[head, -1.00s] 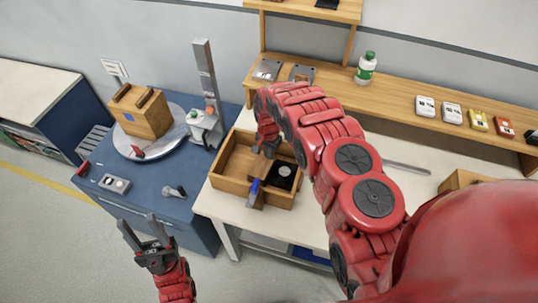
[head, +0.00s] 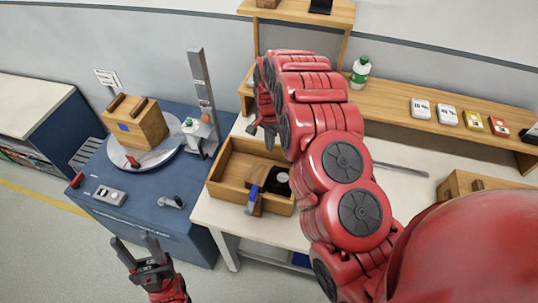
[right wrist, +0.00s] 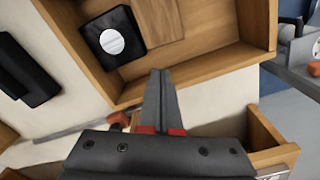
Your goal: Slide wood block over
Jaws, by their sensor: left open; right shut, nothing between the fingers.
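A small brown wood block (head: 263,173) lies inside a wooden tray (head: 228,190) on the white table. In the right wrist view, the wood block (right wrist: 160,22) lies beside a black square piece (right wrist: 107,40) with a white disc. My right gripper (head: 262,135) is at the tray's back edge, apart from the block. In the right wrist view, its fingers (right wrist: 158,80) are together and empty, over the tray's wall. My left gripper (head: 142,250) is open and empty at the lower left, over the floor, away from the tray.
A blue-and-grey piece (head: 254,195) is at the tray's front wall. A larger wooden box (head: 137,125) stands on a round plate on the blue cabinet (head: 150,195) to the left. A bottle (head: 360,73) and several small boxes stand on the back shelf.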

